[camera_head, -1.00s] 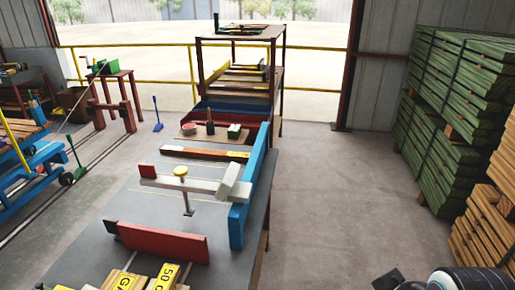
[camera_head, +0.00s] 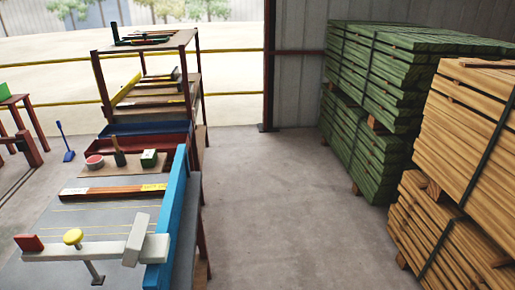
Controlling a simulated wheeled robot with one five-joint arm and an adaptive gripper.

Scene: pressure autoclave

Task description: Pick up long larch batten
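A long reddish-brown batten (camera_head: 108,193) with a yellow label at its right end lies across the grey workbench (camera_head: 90,217). Other long wooden pieces (camera_head: 155,92) lie on the middle shelf of the rack behind the bench. I cannot tell from the picture which of these is the larch batten. My gripper is not in view.
A blue upright fence (camera_head: 170,215) and a pale clamp bar (camera_head: 80,250) with a yellow knob stand on the bench. Green-tinted timber stacks (camera_head: 370,80) and yellowish timber stacks (camera_head: 465,140) stand at right. Clear concrete floor (camera_head: 275,200) lies between them and the bench.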

